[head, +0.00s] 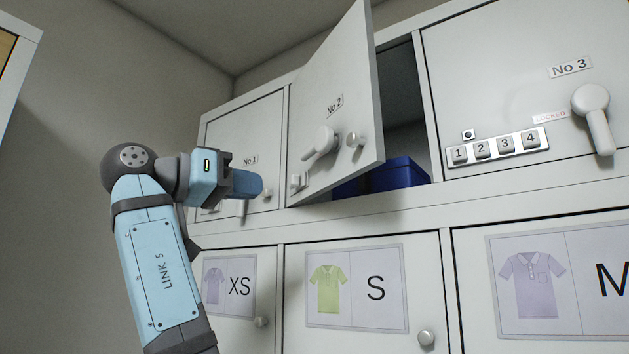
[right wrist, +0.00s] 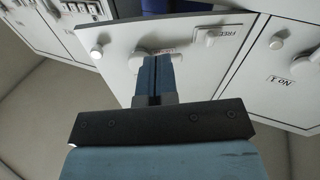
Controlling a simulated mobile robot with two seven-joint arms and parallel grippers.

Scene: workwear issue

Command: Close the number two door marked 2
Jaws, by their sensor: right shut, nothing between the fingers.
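The number two door (head: 335,85), marked "No 2", stands partly open, hinged at its left edge and swung out. It carries a lever handle (head: 320,144), a round knob (head: 355,140) and a small latch piece (head: 297,181). In the right wrist view the door (right wrist: 200,68) fills the middle, upside down, with a "FREE" label. My right gripper (head: 260,185) is shut and empty, in front of the door's outer face near its lower left. Its fingers (right wrist: 155,65) point at the door around the handle; I cannot tell whether they touch. My left gripper is not in view.
A blue bin (head: 400,174) sits inside the open compartment. The No 1 door (head: 225,135) and No 3 door (head: 500,70) are shut; a number keypad (head: 497,147) is beside the opening. Shut lower doors carry shirt signs, such as S (head: 357,288).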

